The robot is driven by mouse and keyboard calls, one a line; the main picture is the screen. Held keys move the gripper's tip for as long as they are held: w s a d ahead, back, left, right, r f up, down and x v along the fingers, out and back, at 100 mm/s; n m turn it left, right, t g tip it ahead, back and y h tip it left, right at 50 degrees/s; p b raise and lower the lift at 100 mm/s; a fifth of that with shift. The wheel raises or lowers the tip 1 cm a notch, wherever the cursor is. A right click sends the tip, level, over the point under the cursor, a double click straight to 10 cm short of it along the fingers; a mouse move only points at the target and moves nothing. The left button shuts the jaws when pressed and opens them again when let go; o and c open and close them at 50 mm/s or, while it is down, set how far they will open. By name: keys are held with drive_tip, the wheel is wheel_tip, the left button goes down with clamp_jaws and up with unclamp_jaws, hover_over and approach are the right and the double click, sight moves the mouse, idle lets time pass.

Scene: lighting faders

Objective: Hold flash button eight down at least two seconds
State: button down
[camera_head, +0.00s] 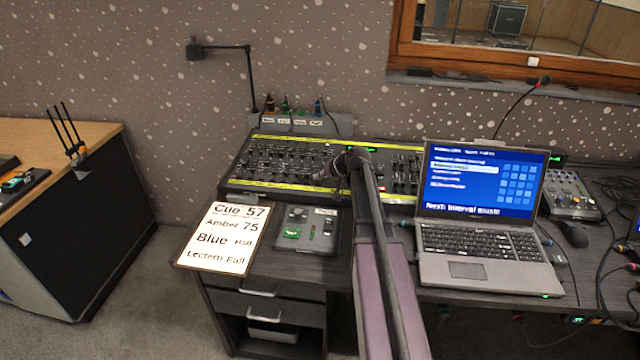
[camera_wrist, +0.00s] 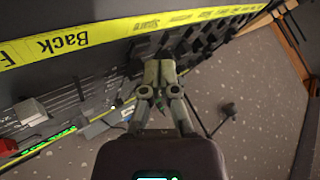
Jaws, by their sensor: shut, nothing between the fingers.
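The lighting desk (camera_head: 245,172) is a long dark console with yellow label strips along its far and near edges and rows of small dark controls between them. My gripper (camera_head: 318,177) is over the middle of the desk, close to the near strip. In the wrist view my gripper (camera_wrist: 160,66) is shut and empty, fingertips together, pointing at dark controls beside the yellow strip (camera_wrist: 100,33). I cannot tell which control is flash button eight, or whether the fingertips touch or press one; the fingers cover that spot.
A cue card (camera_head: 221,238) and a small grey control box (camera_head: 305,229) lie in front of the desk. An open laptop (camera_head: 484,215) stands to the right, with a small mixer (camera_head: 570,194) beyond.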

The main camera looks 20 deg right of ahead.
drive_tip(key=shift+f, duration=0.1)
drive_tip(key=shift+w+f+b, duration=0.15)
drive_tip(key=shift+f+b, duration=0.15)
drive_tip(key=shift+b, duration=0.1)
drive_tip(key=shift+f+b, duration=0.3)
drive_tip(key=shift+f, duration=0.05)
idle(2.8)
drive_tip(key=shift+r, duration=0.15)
idle(1.1)
drive_tip(key=shift+r+p, duration=0.6)
drive_tip(key=shift+p, duration=0.15)
drive_tip(key=shift+r, duration=0.1)
drive_tip(key=shift+s+a+r+p, duration=0.1)
drive_tip(key=shift+s+r+p, duration=0.05)
drive_tip(key=shift+r+p, duration=1.1)
drive_tip(key=shift+s+a+r+p, duration=0.1)
drive_tip(key=shift+r+p, duration=1.1)
drive_tip(key=shift+p, duration=0.05)
